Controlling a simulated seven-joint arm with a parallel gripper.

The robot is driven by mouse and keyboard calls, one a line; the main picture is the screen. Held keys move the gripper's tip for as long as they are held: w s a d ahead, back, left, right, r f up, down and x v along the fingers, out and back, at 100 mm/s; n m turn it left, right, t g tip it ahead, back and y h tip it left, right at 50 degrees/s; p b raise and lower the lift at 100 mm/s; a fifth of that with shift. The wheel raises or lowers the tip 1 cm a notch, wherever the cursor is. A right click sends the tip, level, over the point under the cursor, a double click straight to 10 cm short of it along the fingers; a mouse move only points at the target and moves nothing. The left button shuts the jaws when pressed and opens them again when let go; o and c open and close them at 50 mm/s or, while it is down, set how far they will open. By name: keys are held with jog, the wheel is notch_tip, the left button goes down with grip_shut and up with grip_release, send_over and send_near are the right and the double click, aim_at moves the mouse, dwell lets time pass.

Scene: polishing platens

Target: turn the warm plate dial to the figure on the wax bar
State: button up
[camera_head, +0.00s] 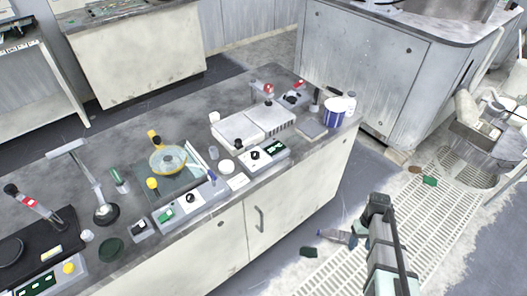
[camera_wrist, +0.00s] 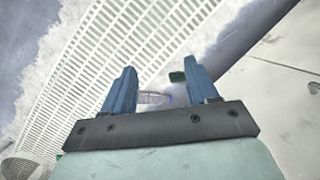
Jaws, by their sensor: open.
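A white flat-topped unit, which looks like the warm plate (camera_head: 240,128), stands on the bench right of centre in the head view. A control box (camera_head: 265,161) at its front has a dark round dial (camera_head: 255,155) and a green display. The dial's setting is too small to read. I cannot single out the wax bar for sure, and no figure on one is legible. My gripper (camera_wrist: 163,84) is open and empty in the wrist view, pointing down over the floor. In the head view it is in front of the bench, well away from the dial.
A clear bottle (camera_wrist: 155,98) lies on the floor beyond my fingers. Grating covers part of the floor.

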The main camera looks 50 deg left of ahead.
jog(key=w+a+r+n+t, duration=0.1)
jog(key=a+r, duration=0.3)
jog(key=a, duration=0.2)
jog(key=a+r+n, duration=0.2)
jog(key=a+r, duration=0.2)
jog(key=a, duration=0.2)
jog(key=n+t+y, duration=0.2)
jog(key=n, duration=0.5)
send_near(255, 154)
notch_tip(255, 154, down, 9)
jog(key=shift+w+a, duration=0.1)
jog(key=shift+w, duration=0.05)
jog(key=shift+c, duration=0.4)
jog(key=c, duration=1)
